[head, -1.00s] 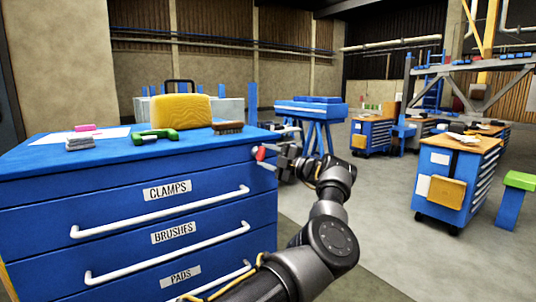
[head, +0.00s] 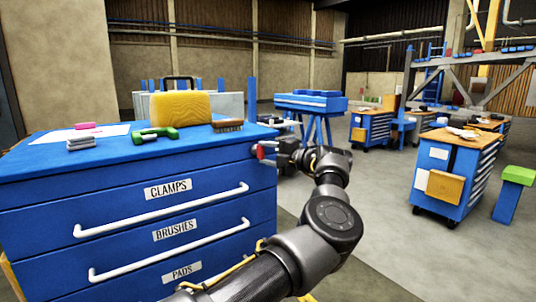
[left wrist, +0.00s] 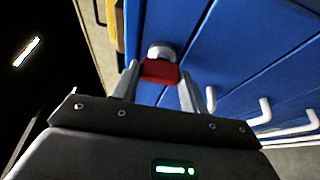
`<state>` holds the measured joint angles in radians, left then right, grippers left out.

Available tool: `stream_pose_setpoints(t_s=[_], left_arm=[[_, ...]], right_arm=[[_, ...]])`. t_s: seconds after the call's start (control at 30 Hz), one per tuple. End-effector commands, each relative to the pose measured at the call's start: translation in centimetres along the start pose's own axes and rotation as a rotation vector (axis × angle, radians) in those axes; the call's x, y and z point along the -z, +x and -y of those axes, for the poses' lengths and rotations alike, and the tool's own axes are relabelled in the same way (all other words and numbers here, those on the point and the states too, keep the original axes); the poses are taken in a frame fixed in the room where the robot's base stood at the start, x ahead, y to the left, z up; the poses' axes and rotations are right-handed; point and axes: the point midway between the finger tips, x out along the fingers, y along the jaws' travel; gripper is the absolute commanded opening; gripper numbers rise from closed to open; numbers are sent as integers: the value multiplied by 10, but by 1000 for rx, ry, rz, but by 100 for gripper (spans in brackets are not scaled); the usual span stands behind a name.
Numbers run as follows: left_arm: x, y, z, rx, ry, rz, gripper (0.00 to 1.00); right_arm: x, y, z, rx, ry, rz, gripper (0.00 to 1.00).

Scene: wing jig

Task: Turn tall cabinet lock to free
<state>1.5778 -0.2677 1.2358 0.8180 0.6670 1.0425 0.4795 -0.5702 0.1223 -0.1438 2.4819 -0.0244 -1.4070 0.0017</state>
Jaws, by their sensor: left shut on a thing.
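The tall blue drawer cabinet (head: 120,215) fills the left of the head view, with drawers labelled CLAMPS, BRUSHES and PADS. Its lock, a red handle (head: 263,150), sits near the top right corner of the cabinet's front. In the left wrist view the red handle (left wrist: 160,72) lies between the two fingers, with a pale round boss behind it against the blue front. My left gripper (head: 275,150) is shut on the red handle; its fingers (left wrist: 160,88) sit on either side of it. The arm partly hides the cabinet's right edge. My right gripper is not in view.
White drawer handles (head: 165,210) stick out in front. Open floor (head: 370,200) lies to the right.

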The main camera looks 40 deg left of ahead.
Motion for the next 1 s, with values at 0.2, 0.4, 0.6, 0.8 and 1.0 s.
stream_pose_setpoints(t_s=[0.2, 0.4, 0.6, 0.8, 1.0], left_arm=[[1, 1, 0, -1, -3, -3, 50], [0, 0, 0, -1, -1, -1, 65], [0, -1, 0, 0, -1, 1, 65], [-1, -24, 0, 1, -1, 4, 65], [-1, -64, 0, 1, 0, 5, 65]], right_arm=[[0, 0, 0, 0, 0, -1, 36], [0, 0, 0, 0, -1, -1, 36], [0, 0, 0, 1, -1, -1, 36], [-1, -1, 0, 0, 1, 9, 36], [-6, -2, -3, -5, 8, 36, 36]])
